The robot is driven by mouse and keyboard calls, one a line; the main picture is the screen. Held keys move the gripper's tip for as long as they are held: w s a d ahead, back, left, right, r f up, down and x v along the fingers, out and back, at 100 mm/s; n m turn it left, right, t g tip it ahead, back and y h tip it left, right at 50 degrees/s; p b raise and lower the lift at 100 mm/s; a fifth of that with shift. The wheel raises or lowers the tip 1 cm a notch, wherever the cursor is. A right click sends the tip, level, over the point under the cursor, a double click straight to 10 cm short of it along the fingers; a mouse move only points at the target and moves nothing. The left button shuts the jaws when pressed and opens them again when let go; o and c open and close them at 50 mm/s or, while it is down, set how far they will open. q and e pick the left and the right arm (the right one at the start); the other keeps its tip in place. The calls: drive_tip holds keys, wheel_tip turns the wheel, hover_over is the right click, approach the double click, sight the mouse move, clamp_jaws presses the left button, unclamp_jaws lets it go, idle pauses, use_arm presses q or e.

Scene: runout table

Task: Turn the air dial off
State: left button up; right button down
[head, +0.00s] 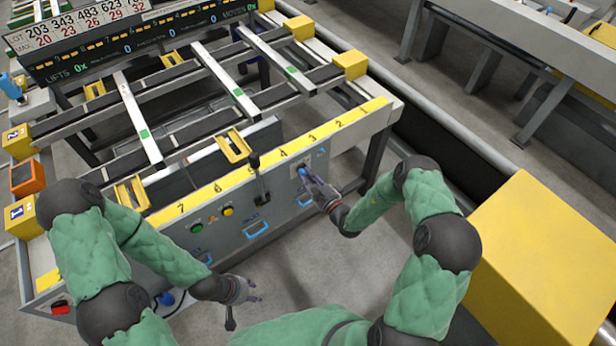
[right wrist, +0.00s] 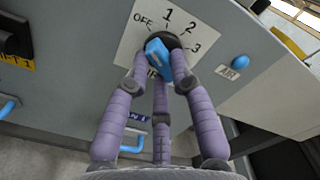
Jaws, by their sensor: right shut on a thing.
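The air dial (right wrist: 157,50) is a blue knob on a dark round base, on a white plate (right wrist: 186,20) marked OFF, 1, 2 and 3. My right gripper (right wrist: 160,62) has its purple fingers around the knob and is shut on it. In the head view the right gripper (head: 308,178) reaches the right part of the grey front panel, and the dial (head: 302,171) shows at its fingertips. My left gripper (head: 248,292) is open and empty, low in front of the panel.
A blue button (right wrist: 240,61) sits right of the dial plate, beside an AIR label (right wrist: 233,73). A black lever (head: 259,178), green button (head: 197,228) and yellow button (head: 228,211) are further left on the panel. A large yellow block (head: 545,250) stands at right.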

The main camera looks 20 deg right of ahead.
drive_tip(key=c, duration=1.1)
unclamp_jaws()
drive_tip(key=shift+o, duration=0.2)
drive_tip(key=shift+s, duration=0.1)
drive_tip(key=v, duration=1.2)
